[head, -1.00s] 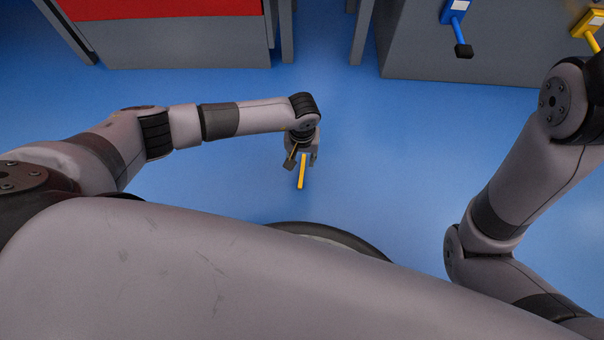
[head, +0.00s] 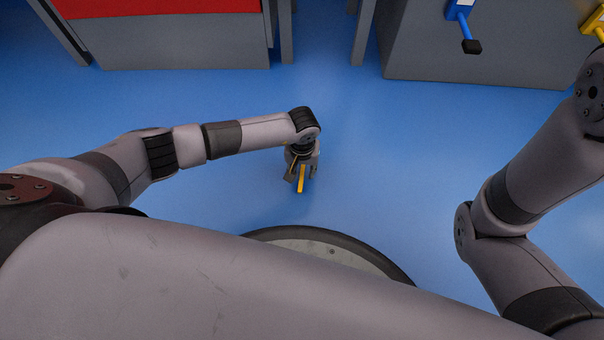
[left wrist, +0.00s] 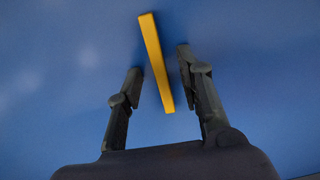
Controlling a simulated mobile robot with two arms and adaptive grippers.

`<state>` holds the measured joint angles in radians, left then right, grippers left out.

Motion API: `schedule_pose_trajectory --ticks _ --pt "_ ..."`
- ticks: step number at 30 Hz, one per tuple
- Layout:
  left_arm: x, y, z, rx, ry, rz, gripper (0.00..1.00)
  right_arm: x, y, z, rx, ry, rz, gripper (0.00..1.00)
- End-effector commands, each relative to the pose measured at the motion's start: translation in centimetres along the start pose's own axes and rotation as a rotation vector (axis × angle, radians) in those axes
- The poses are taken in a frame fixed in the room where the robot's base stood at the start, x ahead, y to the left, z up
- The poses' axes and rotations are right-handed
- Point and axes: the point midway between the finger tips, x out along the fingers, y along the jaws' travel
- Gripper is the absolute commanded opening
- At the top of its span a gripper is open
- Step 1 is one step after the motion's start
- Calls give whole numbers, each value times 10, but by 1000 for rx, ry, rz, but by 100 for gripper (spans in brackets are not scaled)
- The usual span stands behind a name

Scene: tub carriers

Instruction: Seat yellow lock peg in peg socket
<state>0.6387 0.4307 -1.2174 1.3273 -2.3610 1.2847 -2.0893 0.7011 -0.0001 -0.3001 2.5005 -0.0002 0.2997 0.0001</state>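The yellow lock peg (head: 301,180) is a thin yellow bar. It appears against the blue floor at my left gripper (head: 303,172). In the left wrist view, the peg (left wrist: 156,62) lies lengthwise between the two fingers of my left gripper (left wrist: 158,75), its near end reaching in between them. Blue floor shows on both sides of the peg, so the fingers look open and apart from it. I cannot tell the peg's height above the floor. My right gripper is out of view; only its arm shows at the right. I cannot make out a peg socket.
A grey cabinet with a red top (head: 165,8) stands at the upper left. A grey unit (head: 480,65) stands at the upper right, with a blue handle (head: 465,28) and a yellow part (head: 597,18). The blue floor (head: 400,150) between is clear.

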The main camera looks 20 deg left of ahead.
Motion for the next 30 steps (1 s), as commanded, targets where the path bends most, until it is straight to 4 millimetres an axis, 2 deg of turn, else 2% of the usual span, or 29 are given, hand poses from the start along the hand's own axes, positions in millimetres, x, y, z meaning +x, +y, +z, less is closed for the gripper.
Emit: schedule_pose_trajectory --ticks 2,16,30 --pt "0 0 0 0 0 0 31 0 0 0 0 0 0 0" --pt "0 0 0 0 0 0 0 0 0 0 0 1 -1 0" --pt "0 0 0 0 0 0 0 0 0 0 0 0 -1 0"
